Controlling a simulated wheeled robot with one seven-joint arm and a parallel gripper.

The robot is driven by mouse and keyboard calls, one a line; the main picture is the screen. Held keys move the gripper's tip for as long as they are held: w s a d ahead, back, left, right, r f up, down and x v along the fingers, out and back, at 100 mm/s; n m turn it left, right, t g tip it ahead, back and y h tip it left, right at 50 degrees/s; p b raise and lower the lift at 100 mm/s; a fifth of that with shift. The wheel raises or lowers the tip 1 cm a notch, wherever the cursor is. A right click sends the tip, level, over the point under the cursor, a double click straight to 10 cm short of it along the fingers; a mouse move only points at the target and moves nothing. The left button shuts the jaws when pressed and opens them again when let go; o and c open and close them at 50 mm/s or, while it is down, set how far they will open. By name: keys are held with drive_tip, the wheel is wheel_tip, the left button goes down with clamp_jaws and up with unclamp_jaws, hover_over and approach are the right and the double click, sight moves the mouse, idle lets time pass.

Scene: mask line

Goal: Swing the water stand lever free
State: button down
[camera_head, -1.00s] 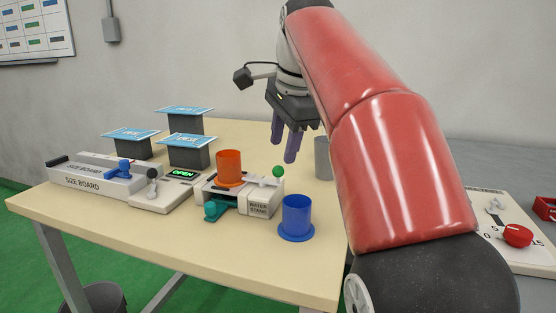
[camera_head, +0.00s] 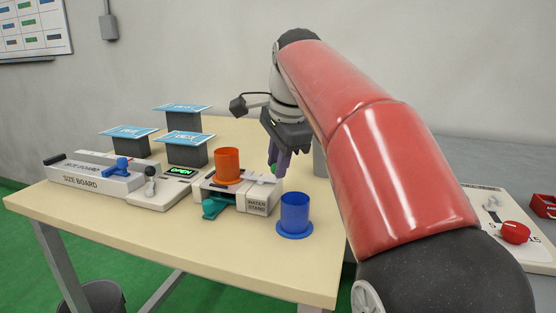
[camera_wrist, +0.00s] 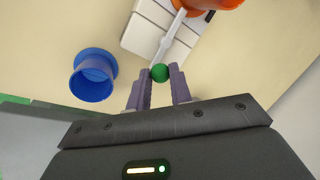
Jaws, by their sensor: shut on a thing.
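The water stand (camera_head: 258,200) is a white block on the table with an orange cup (camera_head: 228,166) on its top. Its lever is a pale rod (camera_wrist: 173,35) ending in a green ball knob (camera_wrist: 160,73). My gripper (camera_head: 277,170) is at the right side of the stand. In the wrist view my gripper (camera_wrist: 159,78) has its two purple fingers on either side of the green knob, shut on it. In the head view the fingers hide most of the knob. A teal piece (camera_head: 215,206) sticks out at the stand's front.
A blue cup (camera_head: 295,214) stands just right of the stand, close to my gripper. A grey cylinder (camera_head: 320,158) is behind. The box with the OPEN display (camera_head: 181,171) and the size board (camera_head: 95,182) lie left.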

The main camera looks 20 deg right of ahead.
drive_tip(key=shift+d+n, duration=0.1)
drive_tip(key=shift+n, duration=0.2)
drive_tip(key=n, duration=0.1)
drive_tip(key=w+n+y, duration=0.1)
drive_tip(key=n, duration=0.1)
drive_tip(key=shift+w+d, duration=0.15)
drive_tip(key=shift+d, duration=0.2)
drive_tip(key=w+n, duration=0.1)
drive_tip(key=n, duration=0.1)
drive_tip(key=n+g+y, duration=0.1)
drive_tip(key=n, duration=0.2)
drive_tip(key=w+n+g+y, duration=0.1)
drive_tip(key=n, duration=0.2)
drive_tip(key=shift+w, duration=0.35)
drive_tip(key=shift+w+a+n+g, duration=0.15)
drive_tip(key=shift+w+n+g, duration=0.2)
drive_tip(key=shift+n, duration=0.5)
drive_tip(key=shift+w+a+n+g, duration=0.1)
drive_tip(key=shift+n+g, duration=0.35)
drive_tip(key=shift+n, duration=0.4)
drive_tip(key=c, duration=1.3)
unclamp_jaws()
